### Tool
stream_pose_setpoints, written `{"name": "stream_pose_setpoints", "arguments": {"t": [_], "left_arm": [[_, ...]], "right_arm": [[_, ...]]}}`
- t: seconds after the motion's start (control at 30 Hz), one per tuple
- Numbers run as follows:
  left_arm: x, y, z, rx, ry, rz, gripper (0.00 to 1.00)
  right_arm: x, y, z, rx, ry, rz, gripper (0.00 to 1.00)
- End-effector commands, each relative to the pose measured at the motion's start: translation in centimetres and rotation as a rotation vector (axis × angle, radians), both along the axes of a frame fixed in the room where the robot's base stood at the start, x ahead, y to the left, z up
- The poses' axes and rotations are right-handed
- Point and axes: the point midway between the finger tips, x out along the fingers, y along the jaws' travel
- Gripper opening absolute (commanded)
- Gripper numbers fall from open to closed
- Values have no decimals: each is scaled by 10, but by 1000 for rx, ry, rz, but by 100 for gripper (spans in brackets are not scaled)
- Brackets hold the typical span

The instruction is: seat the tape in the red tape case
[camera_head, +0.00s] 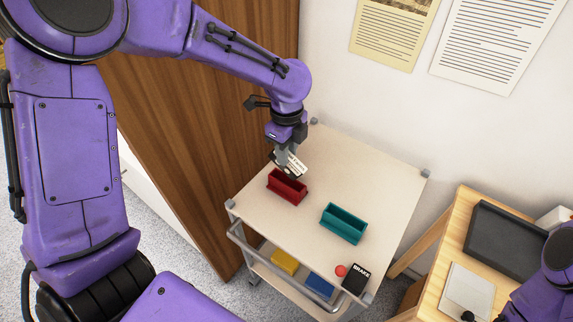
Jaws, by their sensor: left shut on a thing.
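The red tape case (287,188) is an open narrow box on the beige cart top. My left gripper (287,160) points down over its far side, shut on the tape (297,166), a dark cassette with a white label. The tape is tilted, and its lower end is close to the case's far rim. I cannot tell whether it touches the case or has entered it. The gripper partly hides the tape. A purple part of my right arm shows at the right edge, but its gripper is not in view.
A teal case (344,223) stands right of the red one on the cart top (350,168). A black box (355,278) and red ball (341,270) are at the front. Yellow (284,262) and blue (319,285) things lie lower. A wooden desk (440,255) stands right.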

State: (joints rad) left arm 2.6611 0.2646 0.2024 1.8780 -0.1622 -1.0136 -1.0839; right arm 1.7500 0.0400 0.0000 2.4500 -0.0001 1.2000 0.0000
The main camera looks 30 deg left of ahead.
Motion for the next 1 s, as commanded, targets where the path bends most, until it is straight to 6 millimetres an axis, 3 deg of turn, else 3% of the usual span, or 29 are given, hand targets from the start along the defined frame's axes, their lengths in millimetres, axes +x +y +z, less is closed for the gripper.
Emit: {"name": "stream_pose_setpoints", "arguments": {"t": [0.1, 0.2, 0.33, 0.53, 0.63, 0.77, 1.0], "left_arm": [[1, 0, 23, -3, -2, -1, 0], [-1, 0, 33, -45, 7, 2, 0], [-13, 10, 38, -134, 27, 48, 0], [-23, 21, 31, -271, 35, 136, 0], [-14, 25, 21, -342, 40, 120, 0], [3, 22, 19, -421, 59, 52, 0], [3, 20, 20, -496, 86, -10, 0]], "right_arm": [[0, 0, 1, 0, 0, 0, 0], [0, 0, 8, 0, 0, 0, 0], [0, 0, 48, 0, 0, 0, 0], [0, 0, 110, 0, 0, 0, 0], [0, 0, 117, 0, 0, 0, 0], [0, 0, 109, 0, 0, 0, 0], [0, 0, 109, 0, 0, 0, 0]]}}
